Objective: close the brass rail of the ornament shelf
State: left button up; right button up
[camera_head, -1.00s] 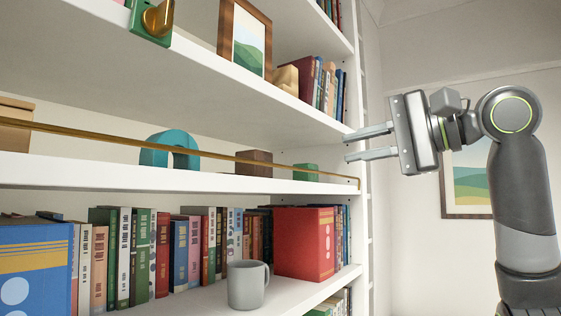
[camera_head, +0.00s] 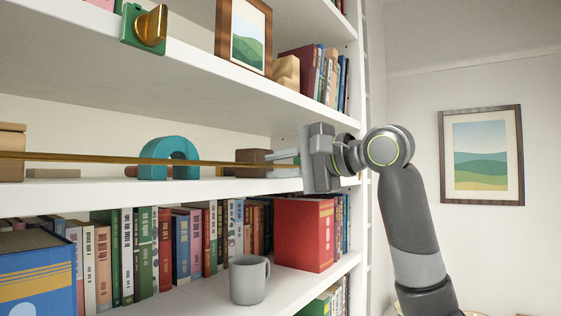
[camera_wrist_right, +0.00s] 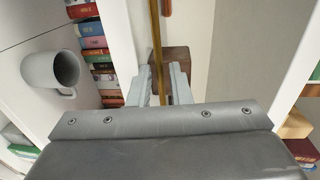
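The brass rail (camera_head: 95,158) runs along the front of the middle ornament shelf (camera_head: 110,190), standing above its front edge at the left. Its right end is hidden behind my right gripper. My right gripper (camera_head: 284,163) is at the right part of this shelf, fingers pointing left. In the right wrist view the rail (camera_wrist_right: 156,45) passes between the two fingertips (camera_wrist_right: 160,75), with a gap between them, so the gripper is open around it. I cannot tell whether a finger touches the rail. My left gripper is not in view.
A grey mug (camera_head: 248,279) and a red box (camera_head: 305,234) are on the shelf below. Shelf boards lie above and below my gripper.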

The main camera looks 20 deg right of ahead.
grip_shut()
jog(key=shift+f, duration=0.1)
